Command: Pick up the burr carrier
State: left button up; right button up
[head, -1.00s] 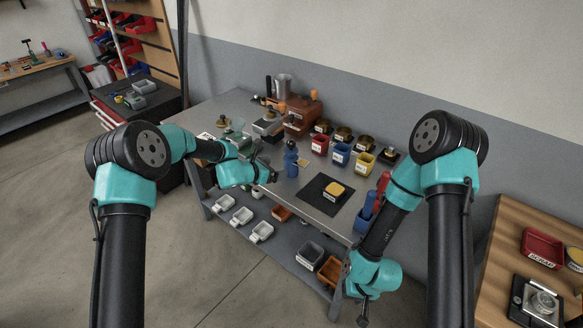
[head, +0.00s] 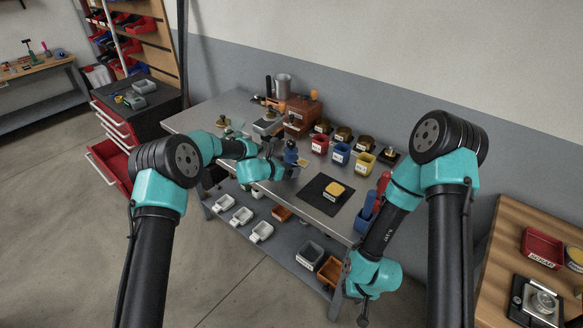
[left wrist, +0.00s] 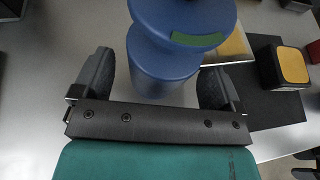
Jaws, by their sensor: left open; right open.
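A blue, waisted upright piece (head: 291,155), likely the burr carrier, stands on the grey bench. In the left wrist view the blue piece (left wrist: 168,62) fills the middle, with a wide top, a narrower neck and a green patch on its rim. My left gripper (head: 281,160) is beside it in the head view. In the left wrist view my left gripper's fingers (left wrist: 154,80) are open, one on each side of the blue body; a gap shows at the left finger, and contact on the right is unclear. My right gripper (head: 364,312) hangs low at the bench's front right, open and away from it.
A dark mat (head: 318,204) with a yellow-topped block (head: 334,189) lies right of the blue piece. Red (head: 320,144), blue (head: 341,153) and yellow (head: 364,162) bins stand behind. A brown machine (head: 302,115) is at the back.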

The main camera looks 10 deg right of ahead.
pick_arm(q)
jog(key=shift+w+d+f, duration=0.2)
jog(key=shift+w+d, duration=0.1)
jog(key=shift+d, duration=0.05)
jog(key=c, duration=1.2)
jog(key=shift+r, duration=0.1)
jog(key=shift+c, duration=0.2)
jog(key=shift+r, duration=0.15)
